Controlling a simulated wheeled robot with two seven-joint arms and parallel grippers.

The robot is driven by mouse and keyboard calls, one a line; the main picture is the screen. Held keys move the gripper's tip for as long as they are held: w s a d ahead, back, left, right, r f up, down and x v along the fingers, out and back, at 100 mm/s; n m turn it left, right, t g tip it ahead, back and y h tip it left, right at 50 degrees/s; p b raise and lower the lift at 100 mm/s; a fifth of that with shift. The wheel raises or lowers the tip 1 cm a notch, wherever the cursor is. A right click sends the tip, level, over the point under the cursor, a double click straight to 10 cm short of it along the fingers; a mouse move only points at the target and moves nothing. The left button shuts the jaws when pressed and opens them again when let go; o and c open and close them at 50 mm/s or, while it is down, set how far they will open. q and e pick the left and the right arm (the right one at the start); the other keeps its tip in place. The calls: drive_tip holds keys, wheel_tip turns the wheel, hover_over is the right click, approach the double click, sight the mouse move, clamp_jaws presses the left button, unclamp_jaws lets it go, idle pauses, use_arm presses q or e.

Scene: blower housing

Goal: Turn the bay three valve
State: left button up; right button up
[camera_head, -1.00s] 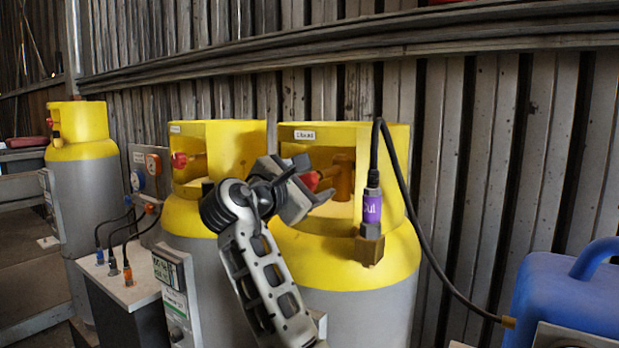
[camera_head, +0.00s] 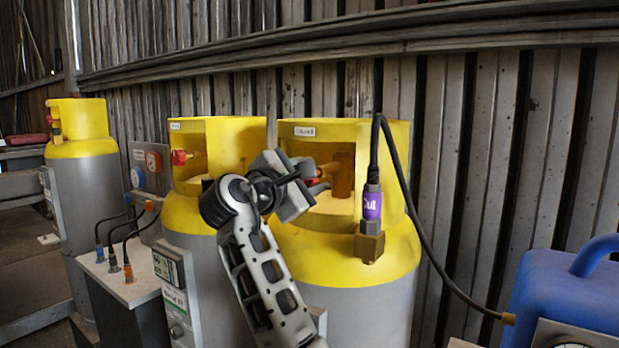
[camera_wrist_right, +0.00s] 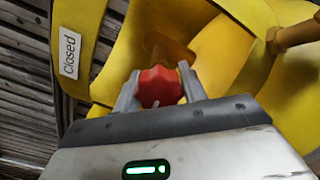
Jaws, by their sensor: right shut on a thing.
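A grey cylinder with a yellow collar (camera_head: 345,245) stands right of centre in the head view, with a brass valve body (camera_head: 343,176) inside the collar. Its red valve knob (camera_wrist_right: 160,87) shows in the wrist view, between the two fingers of my right gripper (camera_wrist_right: 158,92), which is shut on it. A label reading "Closed" (camera_wrist_right: 70,52) is on the collar. In the head view my right gripper (camera_head: 308,180) reaches into the collar opening and hides most of the knob. My left gripper is not in view.
A purple-tagged connector (camera_head: 372,205) with a black hose (camera_head: 425,245) hangs at the collar's right. A second yellow-collared cylinder (camera_head: 205,150) stands close on the left, a third (camera_head: 80,135) farther left. A blue container (camera_head: 570,290) is at lower right.

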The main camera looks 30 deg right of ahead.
drive_tip(key=m+b, duration=0.1)
drive_tip(key=m, duration=0.4)
drive_tip(key=shift+m, duration=0.3)
drive_tip(key=m+b, duration=0.1)
drive_tip(key=m, duration=0.1)
drive_tip(key=shift+m, duration=0.3)
drive_tip(key=m+b, duration=0.1)
drive_tip(key=m, duration=0.1)
drive_tip(key=shift+m, duration=0.4)
drive_tip(key=m+b, duration=0.2)
drive_tip(key=m, duration=0.1)
drive_tip(key=shift+m, duration=0.3)
drive_tip(key=m+b, duration=0.1)
drive_tip(key=m, duration=0.2)
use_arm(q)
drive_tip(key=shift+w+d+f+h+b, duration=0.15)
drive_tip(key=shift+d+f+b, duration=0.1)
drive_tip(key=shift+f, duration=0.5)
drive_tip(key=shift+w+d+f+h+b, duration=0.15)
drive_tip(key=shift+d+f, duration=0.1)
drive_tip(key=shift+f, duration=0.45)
use_arm(e)
drive_tip(key=shift+r+m, duration=0.1)
drive_tip(key=shift+m, duration=0.7)
drive_tip(key=o, duration=1)
drive_tip(key=shift+c, duration=0.2)
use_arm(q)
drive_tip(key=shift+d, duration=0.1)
use_arm(e)
drive_tip(key=shift+r, duration=0.1)
